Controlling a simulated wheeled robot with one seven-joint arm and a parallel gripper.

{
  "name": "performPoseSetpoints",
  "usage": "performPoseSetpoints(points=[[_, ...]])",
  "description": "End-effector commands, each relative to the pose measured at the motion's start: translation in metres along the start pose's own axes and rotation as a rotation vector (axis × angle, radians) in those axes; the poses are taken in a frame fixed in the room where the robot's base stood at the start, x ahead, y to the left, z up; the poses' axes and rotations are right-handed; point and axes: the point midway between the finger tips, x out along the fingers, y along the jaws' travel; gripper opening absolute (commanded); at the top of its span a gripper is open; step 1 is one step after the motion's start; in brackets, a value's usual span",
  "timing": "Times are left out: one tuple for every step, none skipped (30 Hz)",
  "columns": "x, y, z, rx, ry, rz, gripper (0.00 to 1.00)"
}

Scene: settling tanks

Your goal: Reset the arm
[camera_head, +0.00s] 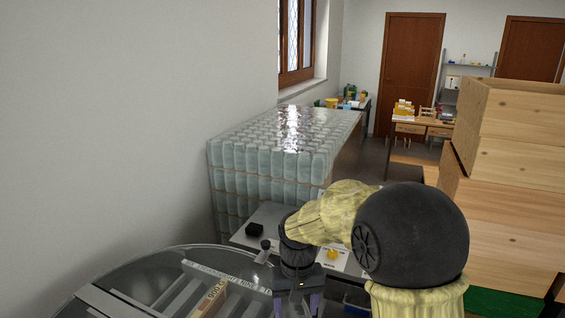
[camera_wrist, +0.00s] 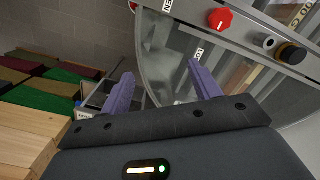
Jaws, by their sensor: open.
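My arm reaches forward, bent, across the lower right of the head view, with cream-yellow links and a large black joint. My gripper (camera_head: 297,304) hangs at its end, by the right side of a round tank (camera_head: 180,252). Only the upper parts of its purple fingers show there. In the wrist view my gripper (camera_wrist: 160,68) has its two purple fingers spread wide apart, with nothing between them. Behind them is the round tank's clear wall (camera_wrist: 158,45).
A metal bar with a red knob (camera_wrist: 220,19) and a black knob (camera_wrist: 291,54) crosses the tank. Stacked wooden boxes (camera_head: 510,130) stand at right. A block of stacked glassy jars (camera_head: 270,160) stands beyond my arm. A small bench with a yellow knob (camera_head: 332,254) is beside my gripper.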

Motion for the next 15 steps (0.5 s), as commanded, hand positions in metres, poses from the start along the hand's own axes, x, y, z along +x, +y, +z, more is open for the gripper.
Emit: performPoseSetpoints(points=[[0.001, 0.015, 0.012, 0.02, 0.028, 0.0, 0.63], [0.002, 0.023, 0.019, 0.029, 0.046, 0.001, 0.63], [0.004, 0.033, 0.027, 0.04, 0.072, 0.001, 0.63], [0.005, 0.04, 0.034, 0.049, 0.09, 0.002, 0.63], [0.007, 0.047, 0.041, 0.058, 0.107, 0.003, 0.63], [0.009, 0.056, 0.051, 0.069, 0.13, 0.004, 0.63], [0.01, 0.063, 0.059, 0.079, 0.149, 0.006, 0.63], [0.012, 0.069, 0.067, 0.088, 0.166, 0.008, 0.63], [0.014, 0.077, 0.077, 0.1, 0.191, 0.011, 0.63], [0.016, 0.082, 0.085, 0.108, 0.208, 0.013, 0.63], [0.018, 0.087, 0.093, 0.118, 0.225, 0.016, 0.63], [0.02, 0.092, 0.103, 0.127, 0.245, 0.019, 0.63], [0.022, 0.096, 0.11, 0.134, 0.258, 0.022, 0.63], [0.023, 0.099, 0.115, 0.14, 0.271, 0.024, 0.63], [0.025, 0.102, 0.121, 0.146, 0.284, 0.026, 0.63]])
